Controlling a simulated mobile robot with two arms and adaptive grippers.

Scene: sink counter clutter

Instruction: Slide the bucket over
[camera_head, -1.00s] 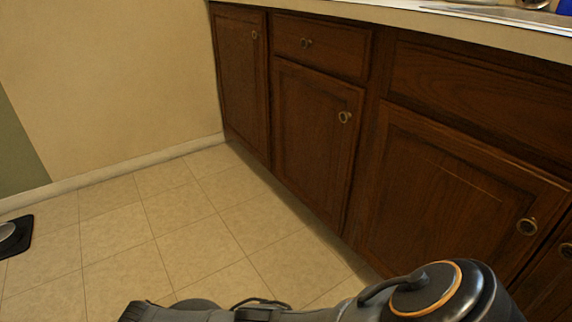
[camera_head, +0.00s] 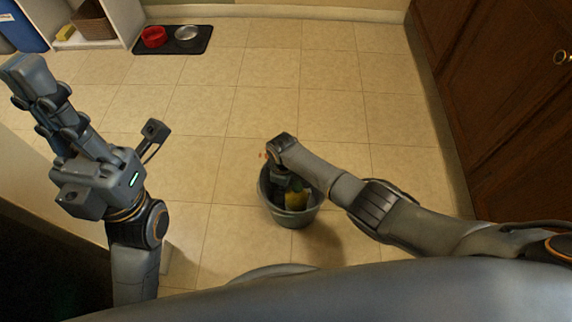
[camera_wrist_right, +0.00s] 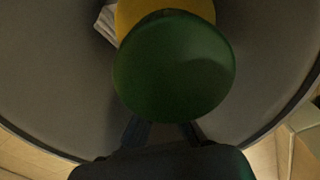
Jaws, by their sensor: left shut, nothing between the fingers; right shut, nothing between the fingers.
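A grey bucket (camera_head: 291,219) stands on the tiled floor in front of me in the head view. Its curved grey inside wall (camera_wrist_right: 50,75) fills much of the right wrist view. My right gripper (camera_head: 281,184) points down at the bucket's mouth, with its fingertips partly hidden by the wrist and rim. In the wrist view its fingers (camera_wrist_right: 163,132) reach over the rim, partly behind a green rounded thing. The gripper is shut and holds nothing. My left gripper (camera_head: 28,75) is raised at the far left, shut and empty, away from the bucket.
The bucket holds a green rounded thing (camera_wrist_right: 175,68) and a yellow thing (camera_wrist_right: 135,12). A black mat (camera_head: 165,47) with a red bowl (camera_head: 153,36) and a metal bowl (camera_head: 186,32) lies farther back. Dark cabinets (camera_head: 500,110) line the right. Floor around the bucket is clear.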

